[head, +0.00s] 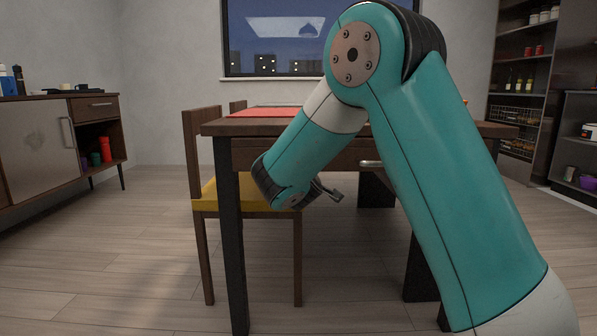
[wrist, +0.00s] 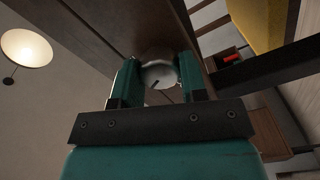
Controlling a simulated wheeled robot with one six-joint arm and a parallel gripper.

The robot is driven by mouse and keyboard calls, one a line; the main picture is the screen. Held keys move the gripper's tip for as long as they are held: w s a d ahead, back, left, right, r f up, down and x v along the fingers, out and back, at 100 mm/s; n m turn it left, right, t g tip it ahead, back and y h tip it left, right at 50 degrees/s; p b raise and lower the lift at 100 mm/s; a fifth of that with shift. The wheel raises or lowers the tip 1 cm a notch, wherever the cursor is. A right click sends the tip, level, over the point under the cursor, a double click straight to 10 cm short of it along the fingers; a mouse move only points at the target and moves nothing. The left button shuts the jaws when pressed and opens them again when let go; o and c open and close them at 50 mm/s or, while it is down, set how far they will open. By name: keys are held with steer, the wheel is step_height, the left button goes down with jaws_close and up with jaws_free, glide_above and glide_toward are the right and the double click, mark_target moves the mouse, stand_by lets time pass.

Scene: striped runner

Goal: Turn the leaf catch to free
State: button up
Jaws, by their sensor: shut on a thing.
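The leaf catch appears in the wrist view as a round, pale metal knob (wrist: 158,74) with a short dark mark on its face. It sits against the dark wood of the table. My gripper (wrist: 160,84) has one teal finger on each side of the knob and is shut on it. In the head view my gripper (head: 326,193) is below the table top, in front of the table's near side. I cannot make out the knob there. I cannot read which setting the dark mark points to.
The wooden table (head: 262,127) has a red runner (head: 264,112) on top and a metal handle (head: 371,164) on its near side. A chair with a yellow seat (head: 262,197) stands at its left, close to my gripper. Open floor lies left of the chair.

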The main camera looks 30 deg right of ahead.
steer(key=m+b, duration=0.3)
steer(key=m, duration=0.2)
steer(key=shift+f+m+b, duration=0.1)
steer(key=shift+m+b, duration=0.25)
steer(key=shift+m, duration=0.05)
stand_by(0.4)
steer(key=o, duration=0.9)
steer(key=shift+s, duration=0.1)
steer(key=p+v, duration=0.1)
steer(key=v, duration=1.6)
steer(key=shift+s+a+p, duration=0.1)
steer(key=shift+a+p, duration=0.05)
steer(key=shift+p, duration=0.15)
